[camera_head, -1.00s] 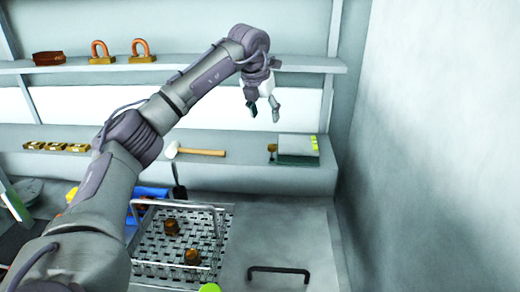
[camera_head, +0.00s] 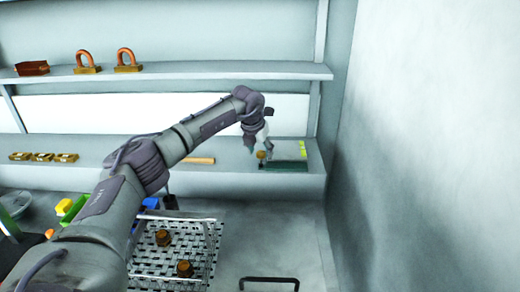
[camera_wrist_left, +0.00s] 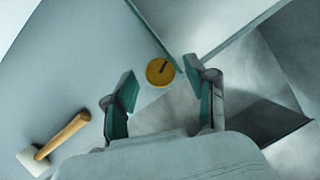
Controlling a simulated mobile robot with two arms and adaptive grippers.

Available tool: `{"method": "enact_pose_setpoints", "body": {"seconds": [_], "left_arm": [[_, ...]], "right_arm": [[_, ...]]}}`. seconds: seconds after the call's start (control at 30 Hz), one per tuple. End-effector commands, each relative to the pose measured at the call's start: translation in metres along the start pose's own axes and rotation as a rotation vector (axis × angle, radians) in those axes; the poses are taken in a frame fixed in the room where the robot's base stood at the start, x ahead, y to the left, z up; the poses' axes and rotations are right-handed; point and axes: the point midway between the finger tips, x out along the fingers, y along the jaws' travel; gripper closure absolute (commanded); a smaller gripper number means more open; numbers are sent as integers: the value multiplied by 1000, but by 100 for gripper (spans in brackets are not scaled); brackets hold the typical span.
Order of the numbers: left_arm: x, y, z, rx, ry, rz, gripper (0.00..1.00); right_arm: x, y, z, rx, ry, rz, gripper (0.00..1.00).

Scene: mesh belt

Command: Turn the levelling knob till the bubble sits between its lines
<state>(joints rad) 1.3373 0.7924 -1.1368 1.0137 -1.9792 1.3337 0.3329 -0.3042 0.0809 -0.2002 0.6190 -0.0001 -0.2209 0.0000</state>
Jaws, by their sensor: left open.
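The levelling knob (camera_head: 261,155) is a small brass-coloured knob at the left end of a grey-green plate (camera_head: 286,167) on the lower shelf. In the left wrist view the knob (camera_wrist_left: 160,73) is a round yellow disc with a dark slanted mark. A bright green strip (camera_head: 302,150) shows at the plate's right side; the bubble and its lines are too small to make out. My left gripper (camera_head: 257,144) is open just above the knob. In the left wrist view its fingertips (camera_wrist_left: 160,80) stand either side of the knob, with gaps; contact is not visible. My right gripper is not in view.
A mallet (camera_wrist_left: 62,136) lies on the shelf left of the plate. A wire basket (camera_head: 203,270) with brown pieces stands below, and a black handle (camera_head: 268,281) lies nearby. Brass blocks (camera_head: 43,157) sit far left. A bare wall (camera_head: 430,150) closes the right side.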

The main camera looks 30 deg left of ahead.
Motion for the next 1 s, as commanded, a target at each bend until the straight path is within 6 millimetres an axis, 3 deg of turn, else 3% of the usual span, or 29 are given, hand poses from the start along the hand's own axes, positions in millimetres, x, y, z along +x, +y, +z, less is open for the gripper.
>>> {"method": "enact_pose_setpoints", "body": {"seconds": [0.13,0.47,1.0], "left_arm": [[0,0,0,0,0,0,47],[0,0,0,0,0,0,100],[-1,-2,1,-122,-1,50,100]], "right_arm": [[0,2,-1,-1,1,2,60],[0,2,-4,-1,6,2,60],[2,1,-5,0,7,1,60]]}}
